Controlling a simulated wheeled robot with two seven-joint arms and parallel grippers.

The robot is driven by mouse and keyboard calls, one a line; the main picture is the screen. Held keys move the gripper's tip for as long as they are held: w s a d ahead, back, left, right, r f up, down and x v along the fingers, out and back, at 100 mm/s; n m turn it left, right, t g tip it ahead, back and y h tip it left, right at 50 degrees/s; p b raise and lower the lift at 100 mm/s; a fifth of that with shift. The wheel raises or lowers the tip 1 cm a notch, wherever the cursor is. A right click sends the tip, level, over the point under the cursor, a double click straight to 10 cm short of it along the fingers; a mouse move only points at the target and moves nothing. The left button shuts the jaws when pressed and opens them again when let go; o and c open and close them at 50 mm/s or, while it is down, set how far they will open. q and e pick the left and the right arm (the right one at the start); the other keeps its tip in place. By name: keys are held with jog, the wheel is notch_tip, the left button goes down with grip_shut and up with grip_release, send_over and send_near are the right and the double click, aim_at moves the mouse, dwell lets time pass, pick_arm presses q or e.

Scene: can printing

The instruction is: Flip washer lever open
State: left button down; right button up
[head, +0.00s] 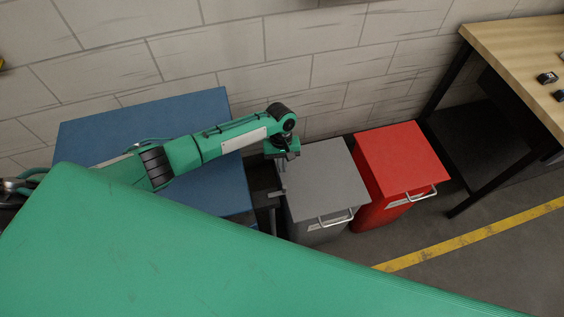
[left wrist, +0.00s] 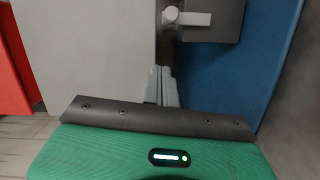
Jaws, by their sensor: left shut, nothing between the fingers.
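A small light grey lever (left wrist: 188,18) sits on a dark block (left wrist: 226,22) at the side of the blue cabinet (left wrist: 235,75), at the top of the left wrist view. The cabinet also shows at left in the head view (head: 90,133), partly behind my left arm. My left gripper (head: 282,188) points down by the cabinet's right side, next to the grey bin. In the left wrist view its two fingers (left wrist: 162,72) are together and empty, a little short of the lever. I cannot tell their height against it. My right gripper is not in view.
A grey bin (head: 325,185) with a handle stands close beside my left gripper. A red bin (head: 400,155) stands to its right. A wooden-topped table (head: 520,50) is at far right. The floor by the yellow line (head: 470,238) is clear.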

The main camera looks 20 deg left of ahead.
pick_arm(q)
jog(key=s, duration=0.1)
jog(key=s+d, duration=0.1)
jog(key=s, duration=0.1)
jog(key=shift+s+d+f+p, duration=0.3)
jog(key=shift+s+d+f, duration=0.05)
jog(key=shift+s+d, duration=0.05)
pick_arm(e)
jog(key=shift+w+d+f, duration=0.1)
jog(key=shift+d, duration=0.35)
pick_arm(q)
jog(key=shift+s+d+m+p, duration=0.1)
jog(key=shift+d+m+p, duration=0.05)
jog(key=shift+m+p, duration=0.3)
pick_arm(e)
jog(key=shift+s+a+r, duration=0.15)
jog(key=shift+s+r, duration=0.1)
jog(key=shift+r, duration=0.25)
